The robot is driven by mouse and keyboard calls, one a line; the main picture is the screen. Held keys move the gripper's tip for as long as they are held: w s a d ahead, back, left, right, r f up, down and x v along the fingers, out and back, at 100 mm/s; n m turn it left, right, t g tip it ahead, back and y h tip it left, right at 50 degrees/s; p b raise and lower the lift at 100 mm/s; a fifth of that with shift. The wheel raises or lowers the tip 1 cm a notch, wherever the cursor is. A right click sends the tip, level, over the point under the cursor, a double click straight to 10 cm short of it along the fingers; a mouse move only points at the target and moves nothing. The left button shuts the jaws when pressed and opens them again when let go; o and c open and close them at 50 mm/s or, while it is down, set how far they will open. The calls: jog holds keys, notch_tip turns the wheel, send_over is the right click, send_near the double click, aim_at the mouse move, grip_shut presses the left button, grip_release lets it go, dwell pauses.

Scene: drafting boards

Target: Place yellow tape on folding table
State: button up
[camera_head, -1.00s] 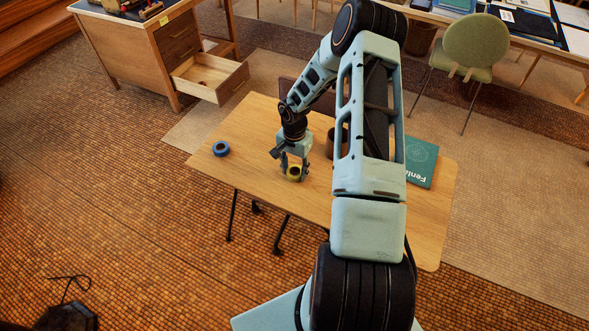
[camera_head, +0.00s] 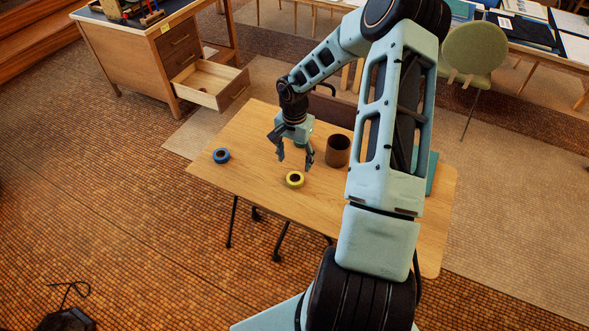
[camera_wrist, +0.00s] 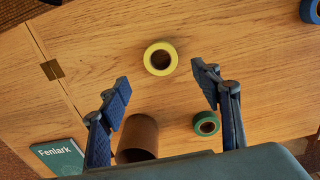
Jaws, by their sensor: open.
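The yellow tape (camera_head: 295,179) lies flat on the wooden folding table (camera_head: 250,200), near its front edge. It also shows in the wrist view (camera_wrist: 160,59), ahead of and between my fingertips, touched by neither. My gripper (camera_head: 295,162) is open and empty, raised above the table just behind the yellow tape. In the wrist view both fingers of my gripper (camera_wrist: 160,78) are spread wide.
A blue tape (camera_head: 221,156) lies on the table's left part. A brown cup (camera_head: 338,150) stands right of my gripper. A green tape (camera_wrist: 206,123) and a green book (camera_wrist: 58,157) show in the wrist view. An open drawer (camera_head: 211,83) is behind.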

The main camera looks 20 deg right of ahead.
jog(key=shift+r, duration=1.5)
